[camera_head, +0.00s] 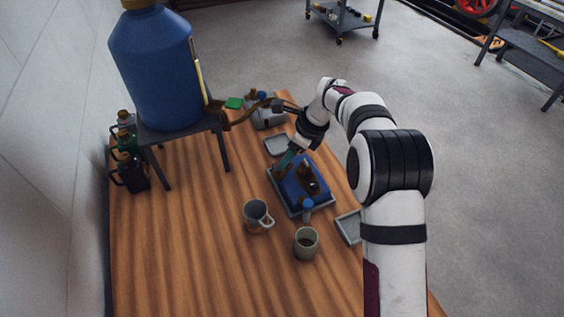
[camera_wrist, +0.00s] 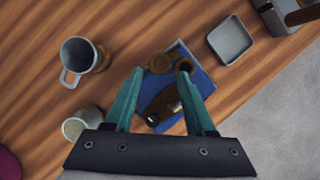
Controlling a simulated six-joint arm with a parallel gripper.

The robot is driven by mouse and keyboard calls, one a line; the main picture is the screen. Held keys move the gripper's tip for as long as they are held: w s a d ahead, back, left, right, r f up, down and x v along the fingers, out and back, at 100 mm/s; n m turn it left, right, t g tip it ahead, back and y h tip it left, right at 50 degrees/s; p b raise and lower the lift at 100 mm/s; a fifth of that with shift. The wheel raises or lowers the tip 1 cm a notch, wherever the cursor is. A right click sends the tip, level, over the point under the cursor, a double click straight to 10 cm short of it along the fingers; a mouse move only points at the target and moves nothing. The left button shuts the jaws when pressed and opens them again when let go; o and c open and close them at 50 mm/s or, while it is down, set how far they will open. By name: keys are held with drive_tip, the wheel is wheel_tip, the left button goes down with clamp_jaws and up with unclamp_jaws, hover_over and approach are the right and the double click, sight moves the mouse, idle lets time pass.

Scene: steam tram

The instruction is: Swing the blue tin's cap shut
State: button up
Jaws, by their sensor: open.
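The blue tin (camera_head: 293,192) lies on a grey tray (camera_head: 292,212) on the wooden table. In the wrist view the blue tin (camera_wrist: 205,83) shows partly between and beyond my fingers. A round brown cap (camera_wrist: 160,63) stands open beside a dark round opening (camera_wrist: 184,65) near the tin's far edge. A dark brown part (camera_wrist: 158,107) lies across the tin's middle. My gripper (camera_wrist: 160,72) has two teal fingers, apart, with nothing visibly held. The left fingertip is near the cap and the right one near the opening; contact cannot be told. In the head view my gripper (camera_head: 285,160) is over the tin's far end.
A grey mug (camera_head: 257,215) and a pale cup (camera_head: 306,242) stand on the near side. A small grey tray (camera_head: 277,144) lies beyond the tin, another (camera_head: 348,227) nearer. A big blue bottle (camera_head: 155,70) on a dark stand is at left, beside several small bottles (camera_head: 130,168).

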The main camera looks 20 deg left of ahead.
drive_tip(key=x, duration=0.5)
drive_tip(key=shift+f, duration=0.1)
clamp_jaws()
